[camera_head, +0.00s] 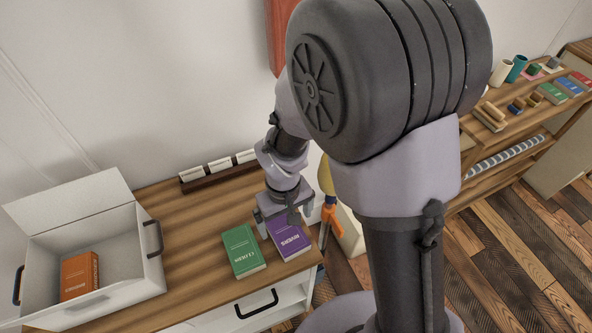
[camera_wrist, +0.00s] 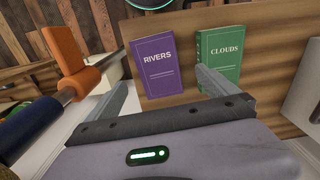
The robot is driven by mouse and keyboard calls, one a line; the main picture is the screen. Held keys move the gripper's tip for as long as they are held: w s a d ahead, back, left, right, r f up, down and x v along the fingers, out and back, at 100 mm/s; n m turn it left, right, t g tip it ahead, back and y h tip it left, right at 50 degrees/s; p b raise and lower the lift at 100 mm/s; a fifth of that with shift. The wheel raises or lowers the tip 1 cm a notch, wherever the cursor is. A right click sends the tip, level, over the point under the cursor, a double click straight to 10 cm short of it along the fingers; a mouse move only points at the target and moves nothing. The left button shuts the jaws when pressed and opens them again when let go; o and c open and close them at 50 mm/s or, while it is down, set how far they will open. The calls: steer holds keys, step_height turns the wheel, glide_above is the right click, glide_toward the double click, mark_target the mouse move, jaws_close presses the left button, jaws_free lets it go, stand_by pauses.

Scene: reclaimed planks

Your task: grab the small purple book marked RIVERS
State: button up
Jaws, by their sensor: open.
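The small purple book marked RIVERS (camera_head: 289,238) lies flat on the wooden top of a white cabinet, near its right end. It also shows in the wrist view (camera_wrist: 160,68), its cover lettering readable. A green book marked CLOUDS (camera_head: 243,250) lies beside it to the left in the head view, with a narrow gap; the wrist view shows it too (camera_wrist: 219,62). My gripper (camera_head: 291,212) is open and empty, over the far end of the purple book in the head view. In the wrist view its fingers (camera_wrist: 165,90) are spread apart. Whether they touch anything is unclear.
An open white box (camera_head: 150,285) holding an orange book (camera_head: 79,275) stands at the left. A dark rack with white cards (camera_head: 218,172) lies along the wall. An orange-handled object (camera_head: 330,214) is close to the right of the purple book. Bare wood (camera_head: 195,235) lies left of the green book.

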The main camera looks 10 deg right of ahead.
mark_target(287, 231)
steer(key=f+b, duration=0.1)
steer(key=f, duration=0.1)
steer(key=f+b, duration=0.2)
steer(key=f, duration=0.1)
steer(key=f+b, duration=0.1)
steer(key=f, duration=0.2)
steer(key=shift+w, duration=0.25)
steer(key=shift+r, duration=0.1)
steer(key=shift+c, duration=1.1)
steer(key=c, duration=1.4)
